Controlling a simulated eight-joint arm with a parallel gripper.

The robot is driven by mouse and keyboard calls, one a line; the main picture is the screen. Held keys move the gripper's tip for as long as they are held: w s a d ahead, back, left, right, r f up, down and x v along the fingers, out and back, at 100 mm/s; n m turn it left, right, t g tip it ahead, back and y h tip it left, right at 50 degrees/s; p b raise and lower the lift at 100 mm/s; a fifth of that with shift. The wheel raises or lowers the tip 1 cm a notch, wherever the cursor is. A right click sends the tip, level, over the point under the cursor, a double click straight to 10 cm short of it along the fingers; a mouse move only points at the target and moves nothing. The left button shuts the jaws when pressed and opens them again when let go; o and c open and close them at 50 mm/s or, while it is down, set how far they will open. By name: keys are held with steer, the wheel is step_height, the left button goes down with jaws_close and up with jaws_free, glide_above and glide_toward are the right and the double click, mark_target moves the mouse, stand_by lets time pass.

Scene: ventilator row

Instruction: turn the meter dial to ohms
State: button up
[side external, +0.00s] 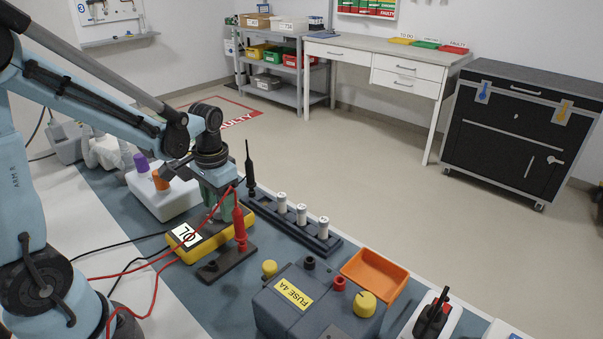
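The yellow meter (208,243) lies on the blue-grey mat (290,258), left of centre. Its white display (186,235) shows characters that look like "OL". My gripper (221,205) points down over the far part of the meter, where the dial is hidden behind it. I cannot tell whether its fingers touch the dial, or whether they are open or shut. A red probe (239,228) stands upright in a dark holder (226,263) in front of the meter. A black probe (249,165) stands upright behind it. Red and black leads run to the left.
A dark rack (333,242) with white cylinders stands right of the meter. A grey box labelled "FUSE 4A" (275,307) with a yellow knob (366,303) and an orange tray (374,274) are nearer. A white box (158,200) with purple and orange tops stands left behind the meter.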

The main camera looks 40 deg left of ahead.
step_height(320, 180, up, 12)
steer(key=shift+d, duration=0.25)
stand_by(0.7)
steer(key=s+d+f+t, duration=0.3)
steer(key=d+t, duration=0.4)
steer(key=d, duration=0.1)
steer(key=shift+d+h, duration=0.3)
steer(key=shift+d, duration=0.05)
